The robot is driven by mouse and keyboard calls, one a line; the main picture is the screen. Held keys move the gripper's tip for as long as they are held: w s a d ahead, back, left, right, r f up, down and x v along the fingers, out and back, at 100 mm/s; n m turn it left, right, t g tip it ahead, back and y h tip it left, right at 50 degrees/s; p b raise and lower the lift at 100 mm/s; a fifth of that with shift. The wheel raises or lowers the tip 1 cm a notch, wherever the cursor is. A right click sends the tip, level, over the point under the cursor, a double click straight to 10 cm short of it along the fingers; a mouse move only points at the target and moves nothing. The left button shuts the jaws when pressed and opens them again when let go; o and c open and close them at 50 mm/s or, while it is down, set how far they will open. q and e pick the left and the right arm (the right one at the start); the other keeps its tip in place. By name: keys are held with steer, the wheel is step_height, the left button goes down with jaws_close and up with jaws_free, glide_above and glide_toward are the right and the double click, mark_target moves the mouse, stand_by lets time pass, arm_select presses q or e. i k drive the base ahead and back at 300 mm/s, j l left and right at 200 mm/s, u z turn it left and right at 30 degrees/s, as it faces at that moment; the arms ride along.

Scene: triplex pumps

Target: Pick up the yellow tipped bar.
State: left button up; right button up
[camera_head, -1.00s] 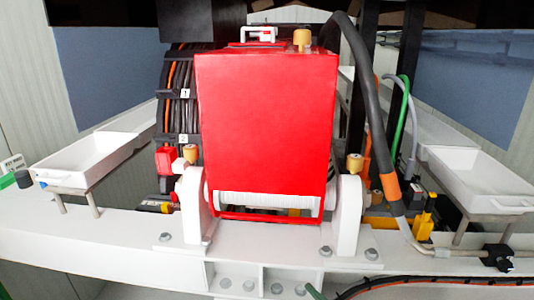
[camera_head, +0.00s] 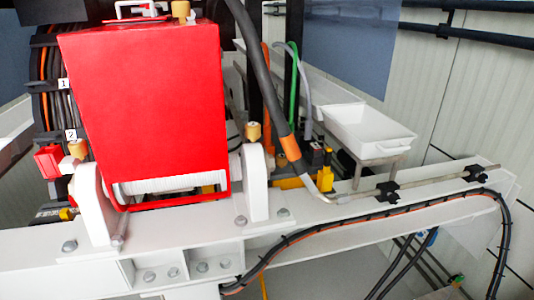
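I cannot clearly make out a yellow tipped bar. A thin grey rod (camera_head: 435,181) runs along the top of the white beam at the right, held by black clamps; I see no yellow on its right end. An upright yellow piece (camera_head: 326,178) stands right of the red housing, close to the rod's left end; I cannot tell whether it belongs to a bar. A thin yellow strip (camera_head: 264,287) shows below the beam at the bottom. Neither of my grippers is in view.
The large red housing (camera_head: 145,110) sits between white brackets on the white beam (camera_head: 190,245). A white tray (camera_head: 368,130) stands on legs behind the beam. A thick dark hose (camera_head: 262,75) hangs beside the housing. A black cable (camera_head: 400,211) runs along the beam's front.

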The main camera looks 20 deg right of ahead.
mark_target(329, 151)
steer(key=i+l+z, duration=0.1)
steer(key=l+z, duration=0.15)
steer(key=i+l+z, duration=0.2)
steer(key=l, duration=0.15)
steer(key=i+l+z, duration=0.1)
steer(key=l+z, duration=0.15)
steer(key=j, duration=0.3)
steer(key=k+u, duration=0.05)
